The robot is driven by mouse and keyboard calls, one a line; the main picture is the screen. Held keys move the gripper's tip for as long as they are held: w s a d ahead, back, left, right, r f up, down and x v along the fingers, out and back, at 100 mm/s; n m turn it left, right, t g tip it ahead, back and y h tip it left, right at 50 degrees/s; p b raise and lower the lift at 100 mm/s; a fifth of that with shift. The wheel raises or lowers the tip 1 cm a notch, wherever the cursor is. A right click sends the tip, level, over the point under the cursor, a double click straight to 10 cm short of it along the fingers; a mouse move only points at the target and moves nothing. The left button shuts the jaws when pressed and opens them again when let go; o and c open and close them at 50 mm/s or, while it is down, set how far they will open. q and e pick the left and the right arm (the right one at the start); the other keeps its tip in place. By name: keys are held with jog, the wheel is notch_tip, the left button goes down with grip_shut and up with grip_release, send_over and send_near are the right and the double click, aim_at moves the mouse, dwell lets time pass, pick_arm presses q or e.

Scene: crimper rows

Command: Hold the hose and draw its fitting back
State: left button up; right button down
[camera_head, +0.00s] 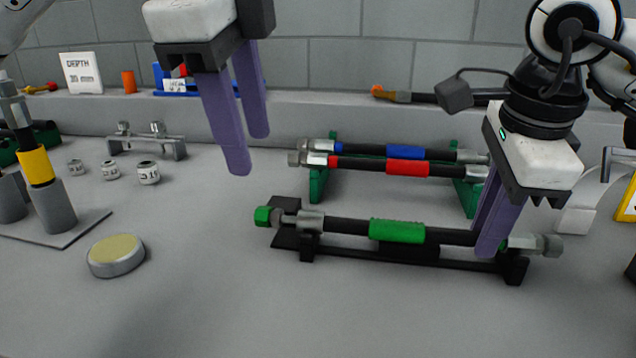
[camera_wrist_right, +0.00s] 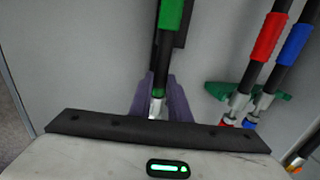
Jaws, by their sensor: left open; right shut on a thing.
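The black hose with a green sleeve (camera_head: 397,231) lies across a low black cradle (camera_head: 400,256) at the front. Its left end has a silver collar (camera_head: 310,221) and a green-tipped fitting (camera_head: 263,216). Its right end has a silver fitting (camera_head: 545,245). My right gripper (camera_head: 488,245) is shut on the hose near this right end, right of the sleeve. In the right wrist view the hose (camera_wrist_right: 162,55) runs between the purple fingers (camera_wrist_right: 158,100). My left gripper (camera_head: 246,155) is open and empty, above the table, up and left of the green-tipped fitting.
Behind, a green rack (camera_head: 318,184) holds hoses with red (camera_head: 407,167) and blue (camera_head: 405,152) sleeves. At left are a round tan-topped pad (camera_head: 116,252), several small numbered cylinders (camera_head: 148,173) and a post with a yellow band (camera_head: 37,166). The front table is clear.

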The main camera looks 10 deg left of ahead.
jog(key=c, duration=1.6)
grip_release()
